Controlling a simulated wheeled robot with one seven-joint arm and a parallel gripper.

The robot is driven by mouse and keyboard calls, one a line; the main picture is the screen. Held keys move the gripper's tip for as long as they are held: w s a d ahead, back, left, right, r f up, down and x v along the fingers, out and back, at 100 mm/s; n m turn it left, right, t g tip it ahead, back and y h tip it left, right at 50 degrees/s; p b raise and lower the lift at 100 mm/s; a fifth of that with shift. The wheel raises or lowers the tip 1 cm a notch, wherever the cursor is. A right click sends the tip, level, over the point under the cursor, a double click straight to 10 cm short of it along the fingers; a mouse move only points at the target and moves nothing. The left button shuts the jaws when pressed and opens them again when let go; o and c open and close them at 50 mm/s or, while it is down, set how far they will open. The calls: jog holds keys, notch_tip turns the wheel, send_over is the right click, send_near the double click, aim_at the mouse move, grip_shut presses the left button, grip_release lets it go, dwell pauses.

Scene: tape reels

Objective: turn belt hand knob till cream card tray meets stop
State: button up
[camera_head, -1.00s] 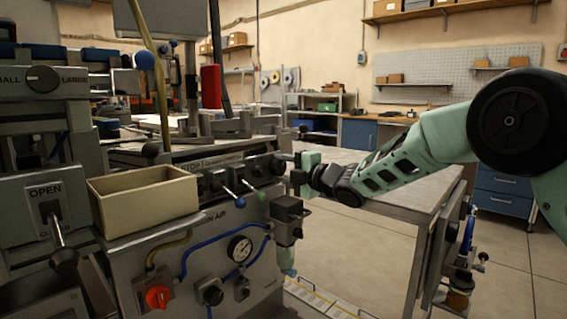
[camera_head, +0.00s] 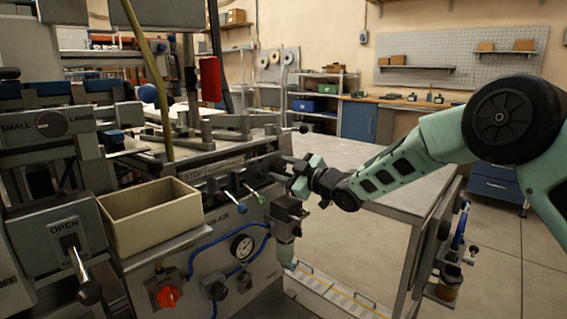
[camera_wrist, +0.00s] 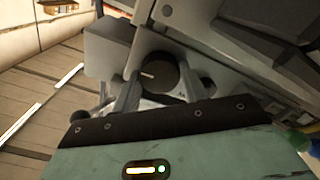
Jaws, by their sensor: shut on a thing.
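A dark round hand knob with a white index line (camera_wrist: 158,74) sits between my gripper's two fingers in the wrist view. My gripper (camera_wrist: 160,88) is shut on it from both sides. In the head view my gripper (camera_head: 286,168) reaches from the right to the right end of the machine's front panel, where its fingers mostly hide the knob. A cream open-topped box-shaped tray (camera_head: 158,225) stands at the machine's left front, looking empty. A STOP label (camera_head: 193,175) is on the panel behind it; I cannot tell any contact between tray and stop.
Blue and green levers (camera_head: 233,198) stick out just left of my gripper. A grey box fitting (camera_head: 288,212) hangs below it. A grey table (camera_head: 350,155) stands behind my arm.

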jog(key=shift+d+f+m+p, duration=0.1)
jog(key=shift+m+p, duration=0.55)
jog(key=shift+m, duration=0.55)
jog(key=o, duration=1)
jog(key=shift+s, duration=0.1)
jog(key=shift+s+d, duration=0.2)
jog(key=shift+d, duration=0.15)
jog(key=v, duration=1.6)
jog(key=shift+s+d, duration=0.2)
